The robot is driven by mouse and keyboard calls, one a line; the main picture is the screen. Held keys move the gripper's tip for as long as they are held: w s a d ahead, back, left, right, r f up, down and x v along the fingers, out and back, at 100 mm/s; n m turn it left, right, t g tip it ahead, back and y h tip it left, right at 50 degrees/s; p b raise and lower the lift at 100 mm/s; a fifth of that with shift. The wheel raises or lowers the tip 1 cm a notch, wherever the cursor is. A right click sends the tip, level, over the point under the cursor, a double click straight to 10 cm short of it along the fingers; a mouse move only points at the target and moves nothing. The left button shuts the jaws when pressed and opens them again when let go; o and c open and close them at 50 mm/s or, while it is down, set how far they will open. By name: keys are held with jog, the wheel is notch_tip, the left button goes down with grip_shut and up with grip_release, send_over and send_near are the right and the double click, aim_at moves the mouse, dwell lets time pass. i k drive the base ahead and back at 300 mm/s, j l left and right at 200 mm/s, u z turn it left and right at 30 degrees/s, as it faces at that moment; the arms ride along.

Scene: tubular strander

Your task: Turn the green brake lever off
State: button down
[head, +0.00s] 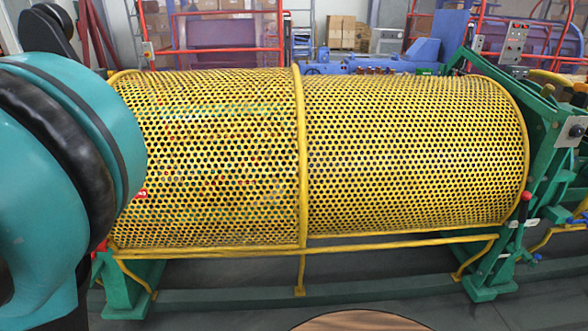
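The strander's right end has a green frame (492,275). A short lever with a red knob and dark stem (522,210) stands upright at the lower right of the yellow guard, against this frame. Small blue handles (537,257) sit just below and right of it. I cannot tell which of these is the brake lever, and no plainly green lever stands out. My gripper is not in view.
A yellow perforated guard (400,155) covers the machine's middle, with a yellow rail (380,241) along its lower front. A grey control box (514,42) stands at upper right. Grey floor (450,318) is free in front. A brown round surface (360,322) shows at the bottom edge.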

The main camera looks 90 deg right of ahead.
aim_at(521, 227)
jog(key=j+z, duration=0.1)
jog(key=z, duration=4.7)
